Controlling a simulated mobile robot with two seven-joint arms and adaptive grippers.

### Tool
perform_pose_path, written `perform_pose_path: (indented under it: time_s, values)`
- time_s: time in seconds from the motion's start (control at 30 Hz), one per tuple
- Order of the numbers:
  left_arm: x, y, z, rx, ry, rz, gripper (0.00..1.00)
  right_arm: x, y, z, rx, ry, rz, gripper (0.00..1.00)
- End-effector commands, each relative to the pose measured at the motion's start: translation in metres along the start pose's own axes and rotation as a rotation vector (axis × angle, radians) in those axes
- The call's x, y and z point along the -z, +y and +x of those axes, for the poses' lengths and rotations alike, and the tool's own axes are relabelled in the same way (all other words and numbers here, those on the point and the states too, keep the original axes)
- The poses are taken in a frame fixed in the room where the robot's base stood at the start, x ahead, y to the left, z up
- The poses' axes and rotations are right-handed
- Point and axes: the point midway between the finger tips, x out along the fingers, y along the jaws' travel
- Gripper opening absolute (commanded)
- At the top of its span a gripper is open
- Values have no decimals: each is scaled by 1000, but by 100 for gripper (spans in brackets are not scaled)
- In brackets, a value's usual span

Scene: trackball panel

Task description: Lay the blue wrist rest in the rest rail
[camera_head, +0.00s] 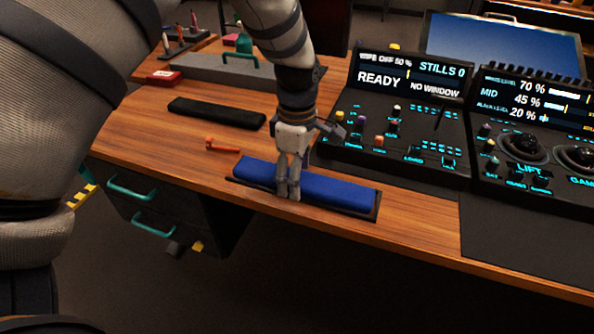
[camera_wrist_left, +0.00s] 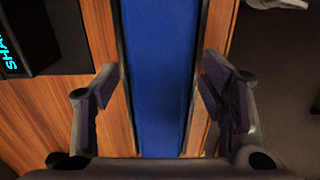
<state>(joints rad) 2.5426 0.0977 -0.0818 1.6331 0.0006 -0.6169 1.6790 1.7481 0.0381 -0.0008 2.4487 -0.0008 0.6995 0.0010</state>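The blue wrist rest (camera_head: 335,189) is a long padded bar at the desk's front edge. It lies lengthwise within the black rest rail (camera_head: 376,211), whose dark rim shows around it. In the left wrist view the rest (camera_wrist_left: 160,50) runs straight up the middle, with dark rail edges on both sides. My left gripper (camera_head: 288,193) is over the rest, left of its middle, and hides part of it. In the left wrist view its two fingers (camera_wrist_left: 158,78) are spread apart on either side of the rest, with gaps between. My right gripper is not seen.
A black bar (camera_head: 216,112) and an orange-red tool (camera_head: 223,145) lie on the wooden desk behind the rest. Control panels with lit screens (camera_head: 408,78) stand to the right. A grey tray (camera_head: 230,72) is at the back. The desk drops off in front.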

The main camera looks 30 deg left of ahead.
Motion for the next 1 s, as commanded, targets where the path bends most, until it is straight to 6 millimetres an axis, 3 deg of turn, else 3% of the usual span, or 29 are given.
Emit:
perform_pose_path:
  time_s: [0.33, 0.7, 0.83, 1.0]
  values:
    - [0, 0, -8, -3, -1, 0, 70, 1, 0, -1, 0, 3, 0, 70]
    - [0, 1, -103, -8, -1, 1, 70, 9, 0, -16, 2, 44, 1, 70]
    - [0, 1, -120, -3, 0, 0, 70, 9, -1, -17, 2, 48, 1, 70]
    - [0, 0, -124, 2, 0, 0, 70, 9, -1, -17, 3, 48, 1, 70]
